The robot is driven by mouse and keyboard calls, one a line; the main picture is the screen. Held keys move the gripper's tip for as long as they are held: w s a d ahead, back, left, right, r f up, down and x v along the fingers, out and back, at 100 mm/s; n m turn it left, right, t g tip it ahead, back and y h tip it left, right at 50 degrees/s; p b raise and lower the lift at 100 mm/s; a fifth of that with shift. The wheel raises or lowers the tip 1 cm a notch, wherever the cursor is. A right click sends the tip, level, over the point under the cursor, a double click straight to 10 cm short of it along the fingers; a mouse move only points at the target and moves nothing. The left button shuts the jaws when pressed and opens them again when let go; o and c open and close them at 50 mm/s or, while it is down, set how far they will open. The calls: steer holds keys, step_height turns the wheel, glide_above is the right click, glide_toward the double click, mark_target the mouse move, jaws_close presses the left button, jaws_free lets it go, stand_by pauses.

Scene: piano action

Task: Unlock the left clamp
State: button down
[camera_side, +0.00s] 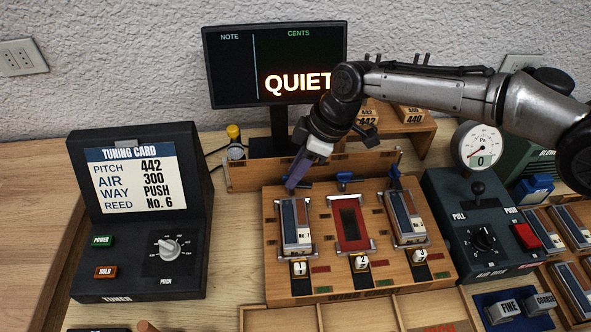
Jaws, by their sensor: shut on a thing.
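The wind chest (330,278) is a wooden box with three bays in the middle of the bench. My gripper (294,180) reaches down at its back left, shut on the left clamp (305,185). The fingers hide most of this clamp, so its exact angle is unclear. A reed plate (295,222) with blue and reddish strips lies in the left bay, just in front of the fingers. The middle clamp (344,179) and the right clamp (394,172) are blue levers along the same back edge.
The middle bay holds a red-framed opening (349,222); the right bay holds another reed plate (408,217). The tuner (138,270) stands left, and a display reading QUIET (276,66) stands behind. A push-pull lever box (480,240) with a gauge (480,145) stands right.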

steer(key=shift+w+n+g, duration=0.1)
steer(key=shift+n+g, duration=0.4)
steer(key=shift+n, duration=0.6)
steer(key=c, duration=0.7)
jaws_free()
steer(key=v, duration=1.4)
steer(key=shift+d+f, duration=0.1)
